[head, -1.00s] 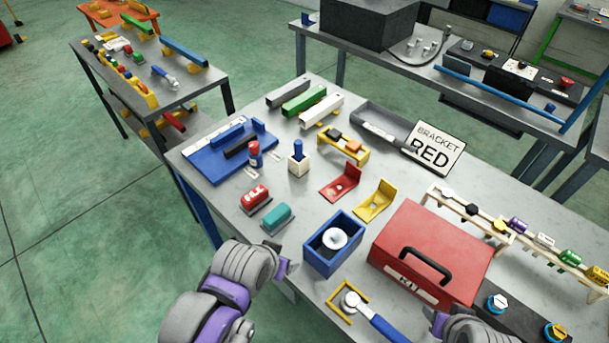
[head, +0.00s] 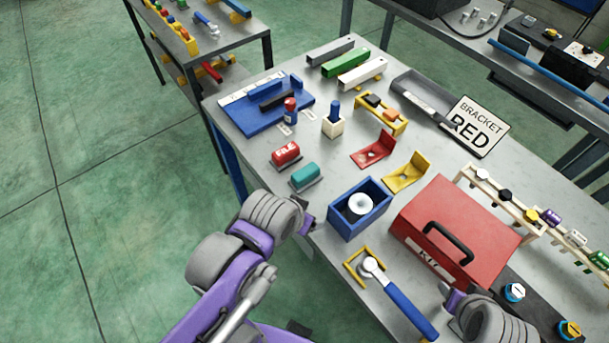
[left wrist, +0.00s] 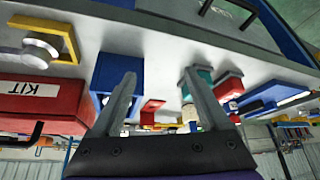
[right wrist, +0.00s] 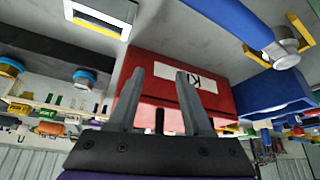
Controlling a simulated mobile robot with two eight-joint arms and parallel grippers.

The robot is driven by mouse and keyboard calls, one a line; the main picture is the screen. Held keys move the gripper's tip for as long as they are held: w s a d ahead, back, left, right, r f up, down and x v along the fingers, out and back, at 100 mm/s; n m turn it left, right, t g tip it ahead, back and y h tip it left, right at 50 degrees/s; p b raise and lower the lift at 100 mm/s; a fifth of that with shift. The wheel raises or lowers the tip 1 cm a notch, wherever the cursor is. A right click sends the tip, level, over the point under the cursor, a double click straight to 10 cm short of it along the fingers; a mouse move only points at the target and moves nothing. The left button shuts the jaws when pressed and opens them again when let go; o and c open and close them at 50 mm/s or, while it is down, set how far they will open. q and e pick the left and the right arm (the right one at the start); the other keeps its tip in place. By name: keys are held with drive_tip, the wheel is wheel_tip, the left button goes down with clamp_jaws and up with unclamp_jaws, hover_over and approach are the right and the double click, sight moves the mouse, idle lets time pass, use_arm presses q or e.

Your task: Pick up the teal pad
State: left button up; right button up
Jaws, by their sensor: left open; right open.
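The teal pad (head: 304,176) lies on a small dark base near the front left edge of the grey table, just right of the red block marked FILE (head: 286,154). It also shows in the left wrist view (left wrist: 204,76), behind the right finger. My left gripper (head: 308,222) is at the table's front edge, in front of the teal pad and left of the blue box, apart from both. In the left wrist view its fingers (left wrist: 165,100) are spread and empty. My right gripper (head: 450,294) is in front of the red kit box; its fingers (right wrist: 167,98) are spread and empty.
The blue box (head: 345,222) with a white round part stands right of the teal pad. The red kit box (head: 425,215) and a blue-handled tool (head: 408,308) lie farther right. A blue tray (head: 235,133) and red and yellow brackets (head: 408,172) are behind.

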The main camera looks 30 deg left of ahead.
use_arm(q)
drive_tip(key=w+a+r+m+g, duration=0.2)
drive_tip(key=w+r, duration=0.1)
drive_tip(key=w, duration=0.2)
use_arm(e)
drive_tip(key=shift+s+a+f+b, duration=0.1)
drive_tip(key=shift+s+f+b, duration=0.3)
drive_tip(key=shift+f, duration=0.3)
drive_tip(key=shift+a+f+b, duration=0.25)
drive_tip(key=shift+f+b, duration=0.35)
drive_tip(key=shift+f, duration=0.2)
use_arm(q)
drive_tip(key=m+g, duration=0.2)
drive_tip(key=g, duration=0.2)
approach(306, 171)
drive_tip(key=shift+s+a, duration=0.2)
drive_tip(key=shift+s, duration=0.05)
drive_tip(key=shift+m, duration=0.3)
wheel_tip(306, 171, down, 5)
drive_tip(key=shift+f, duration=0.2)
use_arm(e)
drive_tip(key=shift+s+f, duration=0.2)
drive_tip(key=shift+f, duration=0.05)
use_arm(q)
drive_tip(key=f, duration=0.5)
drive_tip(key=shift+w+d+f, duration=0.15)
drive_tip(key=shift+w, duration=0.05)
clamp_jaws()
